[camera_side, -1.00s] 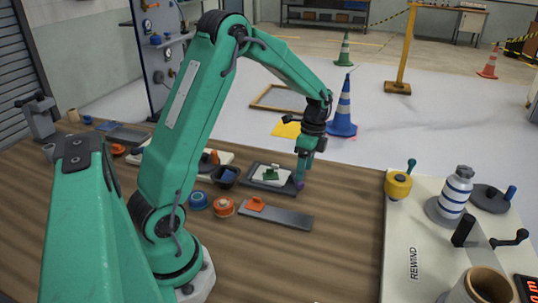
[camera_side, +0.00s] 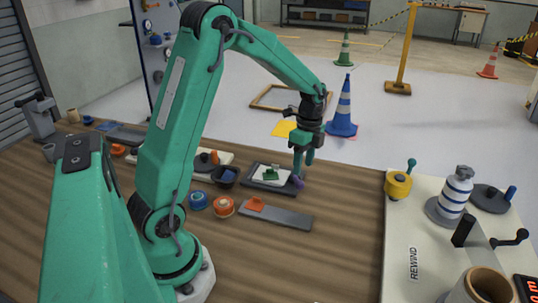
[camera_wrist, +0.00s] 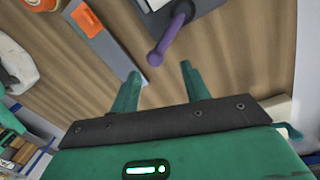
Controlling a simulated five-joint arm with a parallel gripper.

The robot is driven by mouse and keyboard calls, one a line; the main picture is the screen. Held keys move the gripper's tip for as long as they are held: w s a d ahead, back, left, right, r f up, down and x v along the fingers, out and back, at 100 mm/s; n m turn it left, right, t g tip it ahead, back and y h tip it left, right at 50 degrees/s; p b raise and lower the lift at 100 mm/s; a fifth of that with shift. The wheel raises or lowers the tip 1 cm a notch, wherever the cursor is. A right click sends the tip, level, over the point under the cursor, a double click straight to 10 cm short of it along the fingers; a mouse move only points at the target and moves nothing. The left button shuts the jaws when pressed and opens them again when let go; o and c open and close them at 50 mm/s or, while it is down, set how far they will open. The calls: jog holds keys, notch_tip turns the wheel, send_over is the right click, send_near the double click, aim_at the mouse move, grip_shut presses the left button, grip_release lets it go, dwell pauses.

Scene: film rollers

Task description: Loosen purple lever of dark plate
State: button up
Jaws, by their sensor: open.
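The dark plate (camera_side: 256,184) lies on the wooden bench, with a white piece (camera_side: 284,180) and a green part (camera_side: 271,173) on it. The purple lever (camera_side: 298,182) is at the plate's right front corner. In the wrist view the purple lever (camera_wrist: 168,38) sticks out past the edge of the dark plate (camera_wrist: 206,8). My gripper (camera_side: 303,163) is open just above the lever. In the wrist view my gripper's fingers (camera_wrist: 159,82) stand apart with nothing between them; the lever's rounded end lies just beyond them.
A grey plate (camera_side: 285,218) with an orange block (camera_side: 256,204) lies in front of the dark plate. Blue (camera_side: 198,200) and orange (camera_side: 223,206) rollers and a dark bowl (camera_side: 225,176) stand to the left. A pale rewind table (camera_side: 400,235) is at right. Bare bench lies between.

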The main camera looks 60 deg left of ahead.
aim_at(299, 181)
jog(key=s+m+t, duration=0.1)
jog(key=m, duration=0.2)
jog(key=shift+s+d+m+t, duration=0.15)
jog(key=shift+s+m+t, duration=0.2)
jog(key=shift+m+t, duration=0.05)
jog(key=shift+s+d+m+t+y, duration=0.1)
jog(key=shift+s+m+t+y, duration=0.15)
jog(key=shift+m, duration=0.5)
jog(key=shift+s+d+m+t+y, duration=0.15)
jog(key=shift+s+m+t, duration=0.15)
jog(key=shift+m, duration=0.45)
jog(key=shift+a, duration=0.1)
jog(key=shift+w+f, duration=0.25)
jog(key=shift+f, duration=1)
jog(key=shift+w+f, duration=0.25)
jog(key=shift+f, duration=1.05)
jog(key=shift+w+f, duration=0.25)
jog(key=shift+f, duration=1)
grip_shut()
